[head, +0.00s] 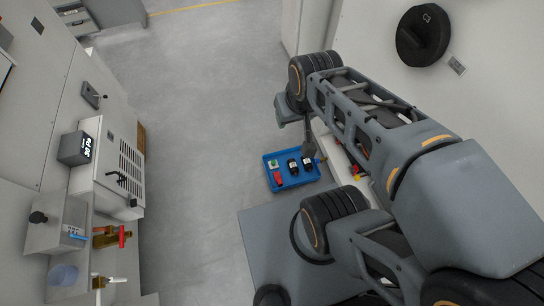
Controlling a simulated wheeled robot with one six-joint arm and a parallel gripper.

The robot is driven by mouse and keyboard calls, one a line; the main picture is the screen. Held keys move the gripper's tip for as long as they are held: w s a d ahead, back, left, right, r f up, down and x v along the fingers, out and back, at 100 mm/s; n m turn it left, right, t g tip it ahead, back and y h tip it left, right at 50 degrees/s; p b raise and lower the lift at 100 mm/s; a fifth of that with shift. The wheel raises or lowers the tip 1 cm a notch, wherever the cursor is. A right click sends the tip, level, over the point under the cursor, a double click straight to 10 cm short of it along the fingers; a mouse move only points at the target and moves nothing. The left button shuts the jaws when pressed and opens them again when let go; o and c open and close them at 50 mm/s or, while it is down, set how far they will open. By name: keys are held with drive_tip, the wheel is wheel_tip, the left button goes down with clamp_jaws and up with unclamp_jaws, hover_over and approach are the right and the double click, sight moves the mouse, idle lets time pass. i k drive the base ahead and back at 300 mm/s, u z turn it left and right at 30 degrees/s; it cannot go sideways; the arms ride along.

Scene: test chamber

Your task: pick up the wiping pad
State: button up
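I cannot make out a wiping pad for certain in the head view. A blue tray (268,178) holds a small green-and-white item (273,163), a red item (277,178) and two black items, one at the middle (293,166) and one at the right (307,161). My gripper (309,150) appears to hang at the tray's upper right edge, below my arm. Its fingers are small and partly hidden, so I cannot tell whether they are open or hold anything.
At left stands a pale cabinet (108,165) with a vent and a small display box (75,148). A shelf below holds a brown bottle (112,237) and a bluish round container (63,275). A black round knob (423,36) is at upper right. The grey floor (200,110) between is clear.

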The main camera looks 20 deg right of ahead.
sight(273, 164)
drive_tip(key=z, duration=2.2)
drive_tip(key=k, duration=1.2)
drive_tip(key=u, duration=0.45)
